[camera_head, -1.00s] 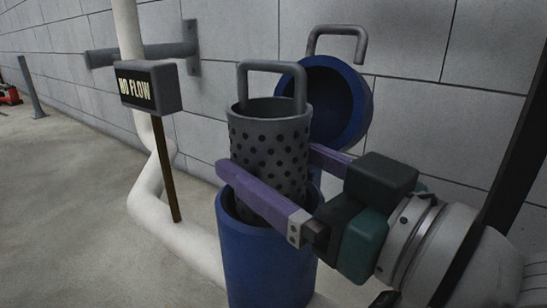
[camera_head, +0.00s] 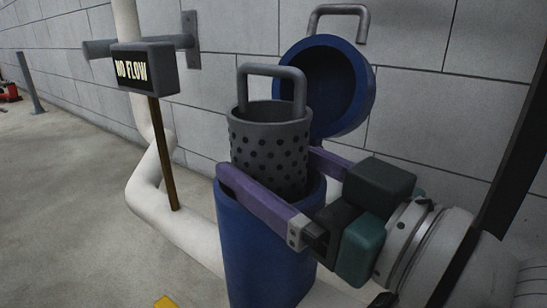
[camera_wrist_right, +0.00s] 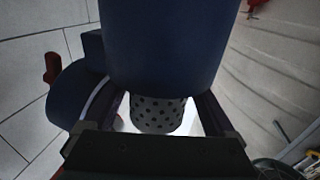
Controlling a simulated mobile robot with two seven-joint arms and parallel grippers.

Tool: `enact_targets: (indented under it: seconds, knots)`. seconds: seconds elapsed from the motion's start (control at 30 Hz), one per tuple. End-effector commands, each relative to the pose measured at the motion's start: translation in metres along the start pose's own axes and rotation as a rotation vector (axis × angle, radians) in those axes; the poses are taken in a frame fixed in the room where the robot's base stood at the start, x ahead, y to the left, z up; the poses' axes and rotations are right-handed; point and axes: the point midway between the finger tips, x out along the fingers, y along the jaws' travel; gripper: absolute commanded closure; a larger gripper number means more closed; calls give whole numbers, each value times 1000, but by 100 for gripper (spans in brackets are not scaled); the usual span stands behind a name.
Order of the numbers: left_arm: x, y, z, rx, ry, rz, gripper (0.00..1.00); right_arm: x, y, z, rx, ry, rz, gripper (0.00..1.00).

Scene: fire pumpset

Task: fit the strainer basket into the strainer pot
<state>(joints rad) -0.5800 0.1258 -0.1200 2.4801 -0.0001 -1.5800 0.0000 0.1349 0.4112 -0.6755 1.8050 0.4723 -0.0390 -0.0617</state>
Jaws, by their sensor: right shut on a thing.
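The strainer basket (camera_head: 268,148) is a grey perforated cylinder with a square bail handle on top. It stands upright with its lower part inside the blue strainer pot (camera_head: 262,252) and its upper part above the rim. My right gripper (camera_head: 268,182) is shut on the basket, its purple fingers on either side of it at rim height. In the right wrist view the basket (camera_wrist_right: 157,113) shows between the fingers, with the blue pot (camera_wrist_right: 165,45) in front. The pot's blue lid (camera_head: 328,86) stands open behind, with a grey handle. My left gripper is not in view.
A "NO FLOW" sign box (camera_head: 145,69) on a brown post stands left of the pot. A white pipe (camera_head: 150,190) runs beside it, with a grey wall bracket (camera_head: 190,44) behind. A block wall is close behind; the floor at left is open.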

Motion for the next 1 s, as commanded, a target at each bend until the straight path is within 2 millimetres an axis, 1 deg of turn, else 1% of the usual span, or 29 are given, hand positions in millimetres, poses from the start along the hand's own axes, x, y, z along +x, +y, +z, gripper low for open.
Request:
enact_targets:
  seconds: [0.4, 0.43, 0.47, 0.5, 0.87, 1.0]
  knots:
    - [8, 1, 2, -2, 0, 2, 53, 0, 0, 10, 0, 4, 0, 100]
    - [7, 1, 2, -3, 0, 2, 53, 0, 0, 9, 0, 3, 0, 7]
    - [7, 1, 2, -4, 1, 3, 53, 0, 0, 9, 0, 3, 0, 3]
    - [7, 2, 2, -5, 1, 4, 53, 0, 0, 10, 0, 2, 0, 0]
    - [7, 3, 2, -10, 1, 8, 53, -1, 0, 12, 2, -5, 1, 0]
    - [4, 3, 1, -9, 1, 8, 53, -6, 1, 13, 2, -12, 2, 0]
